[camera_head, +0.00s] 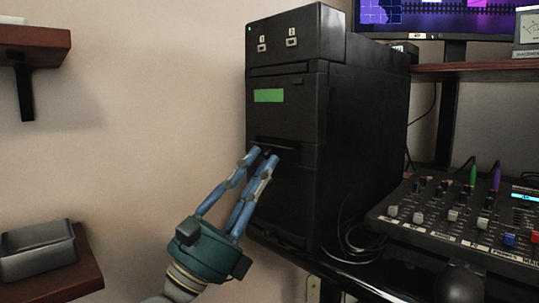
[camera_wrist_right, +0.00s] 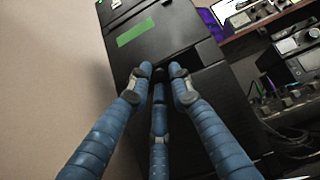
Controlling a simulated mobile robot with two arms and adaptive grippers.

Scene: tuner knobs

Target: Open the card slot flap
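A black tower unit (camera_head: 360,130) stands upright, its front face towards the left. A dark slot-like ledge (camera_head: 288,143), apparently the card slot flap, crosses the front below a green label (camera_head: 268,95). Whether it is open at all is hard to tell, as it is dark and partly behind my fingers. My right gripper (camera_head: 263,154) reaches up from below with its blue fingertips at this ledge. In the right wrist view the fingertips (camera_wrist_right: 161,71) converge on the black front with gaps between them; contact cannot be made out. My left gripper is out of view.
A mixer panel with knobs and sliders (camera_head: 465,217) lies at the right, with loose black cables (camera_head: 352,240) beside the tower. A wooden shelf with a grey tray (camera_head: 38,250) is at the lower left. The wall area left of the tower is clear.

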